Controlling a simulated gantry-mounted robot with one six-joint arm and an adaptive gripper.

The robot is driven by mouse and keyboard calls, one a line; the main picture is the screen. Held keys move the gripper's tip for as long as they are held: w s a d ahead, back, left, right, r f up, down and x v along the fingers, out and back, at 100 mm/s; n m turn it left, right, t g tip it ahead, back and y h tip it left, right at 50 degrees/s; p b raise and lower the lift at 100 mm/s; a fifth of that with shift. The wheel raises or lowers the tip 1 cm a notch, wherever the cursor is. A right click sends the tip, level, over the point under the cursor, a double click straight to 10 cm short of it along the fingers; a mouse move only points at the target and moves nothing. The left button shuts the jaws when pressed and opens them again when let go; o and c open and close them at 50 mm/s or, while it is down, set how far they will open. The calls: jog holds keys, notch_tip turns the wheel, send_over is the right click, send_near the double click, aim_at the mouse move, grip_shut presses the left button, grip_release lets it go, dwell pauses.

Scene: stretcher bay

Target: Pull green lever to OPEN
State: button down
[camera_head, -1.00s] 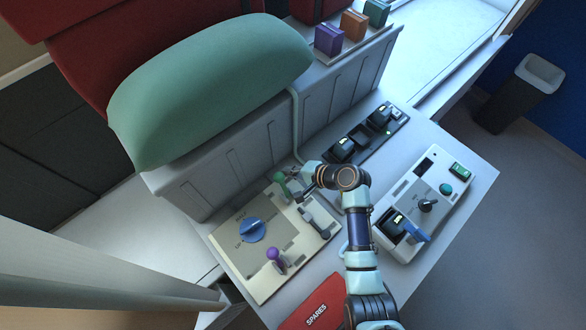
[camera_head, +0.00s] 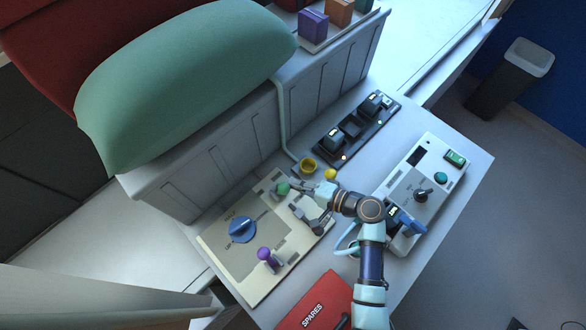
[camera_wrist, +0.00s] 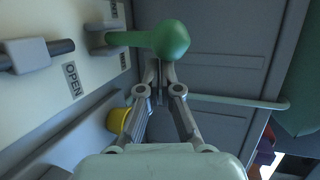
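The green lever (camera_wrist: 132,39) juts from the cream panel (camera_head: 234,267) and ends in a round green knob (camera_wrist: 171,40). The knob also shows in the head view (camera_head: 283,188) at the panel's upper edge. My gripper (camera_wrist: 159,68) has its two fingers slanting together, with the tips nearly meeting at the lower edge of the knob. The knob looks wider than the gap between the tips. Whether the tips touch it, I cannot tell. An OPEN label (camera_wrist: 73,80) is on the panel, below and left of the lever in the wrist view.
The panel also has a blue dial (camera_head: 241,229), a purple-knobbed lever (camera_head: 264,254) and a grey handle (camera_head: 318,222). A yellow cup (camera_head: 308,167) stands just beyond my gripper. A red SPARES case (camera_head: 312,307) and a white control box (camera_head: 433,180) flank my arm.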

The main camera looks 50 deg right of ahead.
jog(key=v, duration=1.2)
dwell(0.5)
